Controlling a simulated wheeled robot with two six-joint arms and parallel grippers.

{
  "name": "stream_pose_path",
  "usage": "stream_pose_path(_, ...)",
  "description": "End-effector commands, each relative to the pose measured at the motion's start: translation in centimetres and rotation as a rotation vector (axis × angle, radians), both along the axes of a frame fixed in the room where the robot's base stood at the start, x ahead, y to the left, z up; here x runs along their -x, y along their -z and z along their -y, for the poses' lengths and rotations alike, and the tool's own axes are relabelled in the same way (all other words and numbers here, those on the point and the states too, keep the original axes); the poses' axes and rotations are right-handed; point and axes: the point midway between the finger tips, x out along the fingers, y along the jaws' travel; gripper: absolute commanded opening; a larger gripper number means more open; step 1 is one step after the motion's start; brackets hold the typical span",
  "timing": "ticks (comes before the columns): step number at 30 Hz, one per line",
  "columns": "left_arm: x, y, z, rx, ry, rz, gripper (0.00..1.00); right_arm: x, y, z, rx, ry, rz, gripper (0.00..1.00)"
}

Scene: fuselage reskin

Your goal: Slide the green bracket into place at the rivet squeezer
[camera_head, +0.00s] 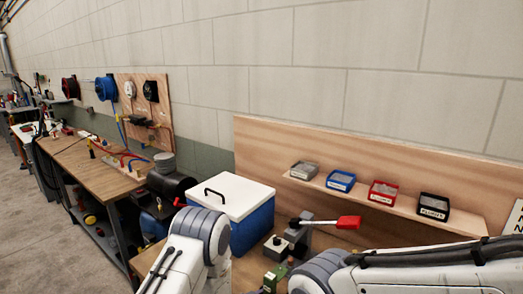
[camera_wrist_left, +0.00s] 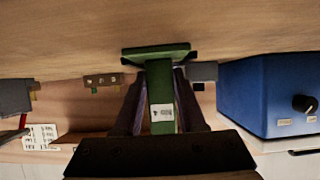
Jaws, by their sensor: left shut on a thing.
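The green bracket (camera_wrist_left: 160,95) shows in the left wrist view, with a wide flat plate at one end and a white label on its stem. My left gripper (camera_wrist_left: 160,85) is shut on the stem, one dark finger on each side. The plate end appears close to the wooden bench, but I cannot tell whether it touches. The rivet squeezer (camera_head: 295,236), grey with a red handle (camera_head: 349,222), stands on the bench in the head view. A small green piece (camera_head: 271,279) shows at the bottom edge; I cannot tell if it is the bracket. My right gripper is out of view.
A blue cooler with a white lid (camera_head: 234,194) stands left of the squeezer and shows in the left wrist view (camera_wrist_left: 265,95). A shelf (camera_head: 350,196) with several small bins runs behind. A small block with holes (camera_wrist_left: 103,80) sits near the bracket.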

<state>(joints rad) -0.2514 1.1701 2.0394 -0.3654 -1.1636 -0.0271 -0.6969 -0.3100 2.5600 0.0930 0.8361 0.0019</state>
Motion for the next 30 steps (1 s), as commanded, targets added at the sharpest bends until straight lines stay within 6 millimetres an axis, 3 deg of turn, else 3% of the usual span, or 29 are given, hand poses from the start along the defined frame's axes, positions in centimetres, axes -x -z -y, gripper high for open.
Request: stream_pose_path(30, -2.8, 0.2, 2.1, -0.001, 0.001, -0.001, 0.00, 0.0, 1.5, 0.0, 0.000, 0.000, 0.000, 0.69)
